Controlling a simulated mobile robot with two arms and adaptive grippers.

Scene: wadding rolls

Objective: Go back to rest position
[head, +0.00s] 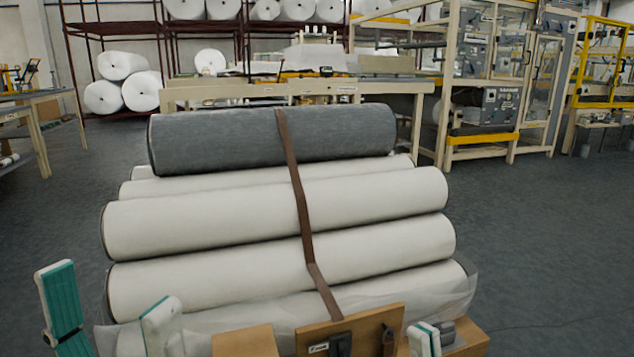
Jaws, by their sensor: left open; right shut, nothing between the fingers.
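My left gripper (108,292) is at the lower left, open, with its two teal-and-white fingers wide apart and nothing seen between them. My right gripper (426,332) is at the bottom edge, right of centre. Its fingertips are close together and shut, with nothing held. Both stand in front of a stack of wadding rolls. The stack has several white rolls (270,214) and one dark grey roll (270,138) on top. A brown strap (304,222) runs down over the stack. The lower parts of both grippers are cut off by the frame.
A wooden block (245,342) and a wooden board (352,331) with a dark buckle stand at the stack's front, between the grippers. Clear film (462,292) wraps the lowest roll. Tables and machines (487,110) stand behind. Grey floor (555,230) is free at right.

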